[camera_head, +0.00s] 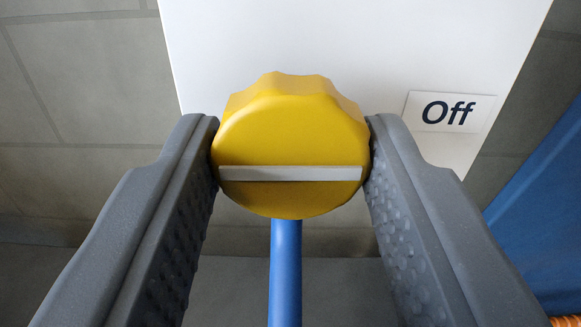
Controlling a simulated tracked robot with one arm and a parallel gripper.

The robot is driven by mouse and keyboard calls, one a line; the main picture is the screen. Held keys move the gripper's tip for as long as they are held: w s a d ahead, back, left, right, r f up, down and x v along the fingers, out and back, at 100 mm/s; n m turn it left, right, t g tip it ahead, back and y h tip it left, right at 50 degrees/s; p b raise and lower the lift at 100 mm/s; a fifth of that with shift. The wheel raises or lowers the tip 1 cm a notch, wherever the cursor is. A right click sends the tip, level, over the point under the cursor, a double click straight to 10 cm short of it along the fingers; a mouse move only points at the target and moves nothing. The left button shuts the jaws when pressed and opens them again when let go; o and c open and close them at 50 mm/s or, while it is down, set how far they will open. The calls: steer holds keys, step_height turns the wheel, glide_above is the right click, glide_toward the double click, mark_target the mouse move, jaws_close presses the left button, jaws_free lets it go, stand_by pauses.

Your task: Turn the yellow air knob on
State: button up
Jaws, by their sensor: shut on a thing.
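The yellow air knob (290,135) is round with a scalloped edge and sits in the middle of the camera_head view, in front of a white panel (250,40). A light grey bar (290,173) runs level across its face. My gripper (291,150) has one dark grey finger on the left of the knob and one on the right. Both fingertips touch its sides, so it is shut on the knob. A label reading "Off" (448,112) is on the panel to the right of the knob. No "On" label is visible.
A blue pipe (285,275) runs straight down from below the knob. A grey block wall (75,75) lies behind the panel. A blue surface (545,215) and a bit of orange (566,321) show at the right edge.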

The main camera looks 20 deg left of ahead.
steer(key=shift+n, duration=0.3)
steer(key=n+b, duration=0.3)
steer(key=shift+n, duration=0.4)
steer(key=n+b, duration=0.3)
steer(key=n, duration=0.1)
steer(key=shift+f+b, duration=0.15)
steer(key=shift+b, duration=0.25)
steer(key=n+b, duration=0.3)
steer(key=n, duration=0.2)
steer(key=n+b, duration=0.3)
steer(key=n, duration=0.1)
steer(key=shift+f+n, duration=0.1)
steer(key=shift+n, duration=0.2)
steer(key=o, duration=1)
steer(key=shift+a, duration=0.1)
steer(key=shift+r, duration=0.2)
